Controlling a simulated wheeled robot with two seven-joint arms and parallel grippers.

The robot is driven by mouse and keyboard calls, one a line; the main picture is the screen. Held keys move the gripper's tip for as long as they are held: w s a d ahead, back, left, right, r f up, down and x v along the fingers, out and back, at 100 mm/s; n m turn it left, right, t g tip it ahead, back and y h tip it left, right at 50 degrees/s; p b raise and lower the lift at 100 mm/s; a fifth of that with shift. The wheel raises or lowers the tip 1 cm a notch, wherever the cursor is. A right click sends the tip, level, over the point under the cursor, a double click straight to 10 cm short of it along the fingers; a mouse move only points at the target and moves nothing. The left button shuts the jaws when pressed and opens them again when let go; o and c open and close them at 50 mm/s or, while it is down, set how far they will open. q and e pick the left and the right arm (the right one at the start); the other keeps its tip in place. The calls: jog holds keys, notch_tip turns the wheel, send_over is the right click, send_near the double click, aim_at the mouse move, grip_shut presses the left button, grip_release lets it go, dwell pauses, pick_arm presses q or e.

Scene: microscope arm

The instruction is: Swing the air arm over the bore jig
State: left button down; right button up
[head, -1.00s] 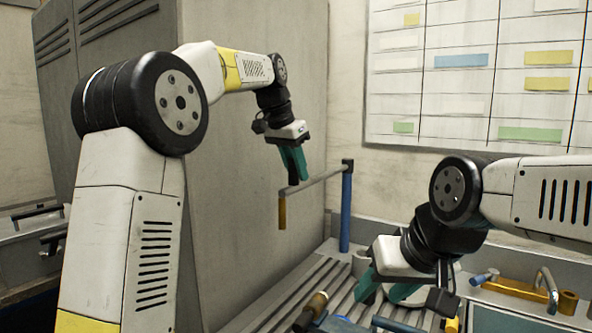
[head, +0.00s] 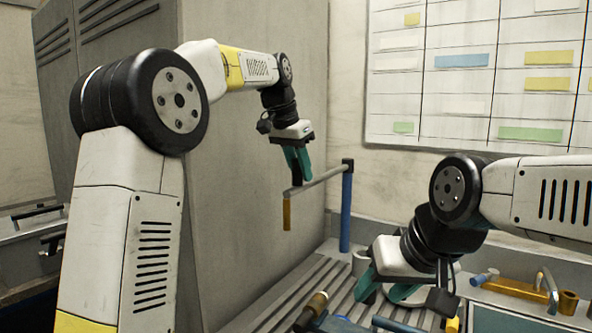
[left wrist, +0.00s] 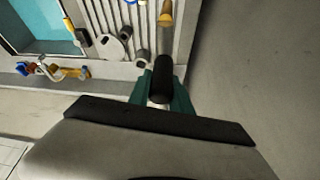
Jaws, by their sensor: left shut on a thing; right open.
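The air arm has an upright blue post (head: 346,206), a thin grey bar (head: 322,179) reaching left, and a yellow nozzle (head: 287,213) hanging from the bar's free end. My left gripper (head: 298,178) is shut at that free end, above the nozzle. In the left wrist view its teal fingers (left wrist: 161,98) close around a black upright grip (left wrist: 162,76). My right gripper (head: 386,288) is open and empty, low over the bench at right. I cannot tell surely which bench piece is the bore jig; a grey holed plate (left wrist: 110,46) shows in the left wrist view.
A slatted grey bench (head: 285,300) lies below, with a brown-tipped tool (head: 312,308) at its front. A tall grey cabinet (head: 255,120) stands close behind my left arm. A teal-lined tray (head: 510,319) and yellow fittings (head: 568,301) lie at right.

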pick_arm(q)
jog(key=s+d, duration=0.3)
jog(key=d, duration=0.3)
jog(key=shift+d, duration=0.15)
jog(key=c, duration=1.2)
grip_release()
jog(key=shift+o, duration=0.2)
jog(key=v, duration=0.8)
jog(key=shift+f, duration=0.1)
jog(key=s+a+f+n+t, duration=0.2)
jog(key=s+a+f+n, duration=0.35)
jog(key=s+a, duration=0.7)
jog(key=s+a+f+n, duration=0.1)
jog(key=s+a+f, duration=0.2)
jog(key=s+f, duration=0.2)
jog(key=s+a+f+n+t+y, duration=0.1)
jog(key=s+a+f, duration=0.3)
jog(key=f, duration=0.6)
jog(key=s+n, duration=0.1)
jog(key=s, duration=0.1)
jog(key=shift+s+a+f, duration=0.2)
jog(key=shift+s+f, duration=0.05)
